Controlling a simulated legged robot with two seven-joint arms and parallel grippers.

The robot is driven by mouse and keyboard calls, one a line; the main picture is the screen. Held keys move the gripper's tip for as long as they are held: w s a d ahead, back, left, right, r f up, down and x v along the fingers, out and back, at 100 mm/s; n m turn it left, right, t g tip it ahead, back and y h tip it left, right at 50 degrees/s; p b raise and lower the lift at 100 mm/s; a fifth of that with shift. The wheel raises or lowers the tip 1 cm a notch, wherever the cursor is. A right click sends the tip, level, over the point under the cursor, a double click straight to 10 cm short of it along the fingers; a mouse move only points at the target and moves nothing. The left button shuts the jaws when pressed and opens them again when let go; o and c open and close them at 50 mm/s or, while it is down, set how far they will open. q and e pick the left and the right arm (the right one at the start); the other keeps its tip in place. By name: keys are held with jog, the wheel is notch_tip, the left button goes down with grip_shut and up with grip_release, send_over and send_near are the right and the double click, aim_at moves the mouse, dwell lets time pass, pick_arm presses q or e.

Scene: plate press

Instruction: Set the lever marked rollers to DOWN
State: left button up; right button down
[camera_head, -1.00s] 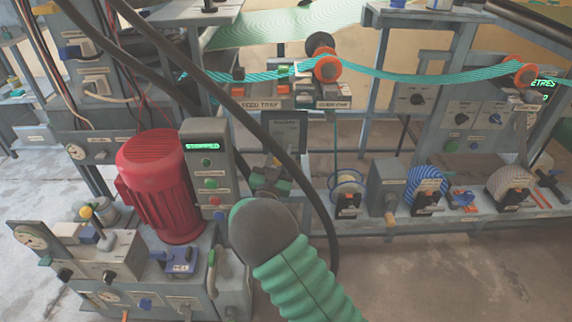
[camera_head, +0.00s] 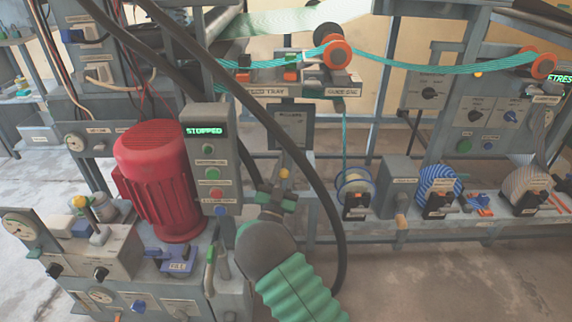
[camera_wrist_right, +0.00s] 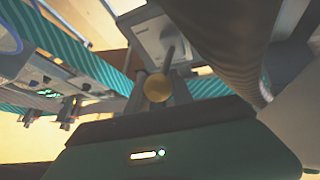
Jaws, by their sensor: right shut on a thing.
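My right gripper (camera_head: 281,184) is partly hidden behind my own grey and green arm in the head view. A small yellow ball knob (camera_head: 284,173) shows at its tip, in front of the grey frame. In the right wrist view the yellow knob (camera_wrist_right: 157,88) sits between the two fingers of my right gripper (camera_wrist_right: 158,86), which are shut on it. A pale plate with a grey rod (camera_wrist_right: 166,38) is just beyond the knob. My left gripper is not in view.
A red motor (camera_head: 158,175) and a control box reading STOPPED (camera_head: 210,150) stand left of my arm. A black hose (camera_head: 315,190) curves close around my gripper's right side. A spool (camera_head: 355,185) and grey box (camera_head: 398,190) are further right. Open floor lies at lower right.

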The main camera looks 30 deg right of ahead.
jog(key=shift+f, duration=0.7)
jog(key=c, duration=1.2)
grip_release()
jog(key=shift+w+d, duration=0.1)
jog(key=shift+o, duration=0.4)
jog(key=shift+w+d+f, duration=0.1)
jog(key=shift+w, duration=0.05)
jog(key=shift+s+a, duration=0.25)
jog(key=shift+a, duration=0.1)
jog(key=p+v, duration=0.5)
jog(key=v, duration=1.1)
jog(key=shift+p, duration=0.3)
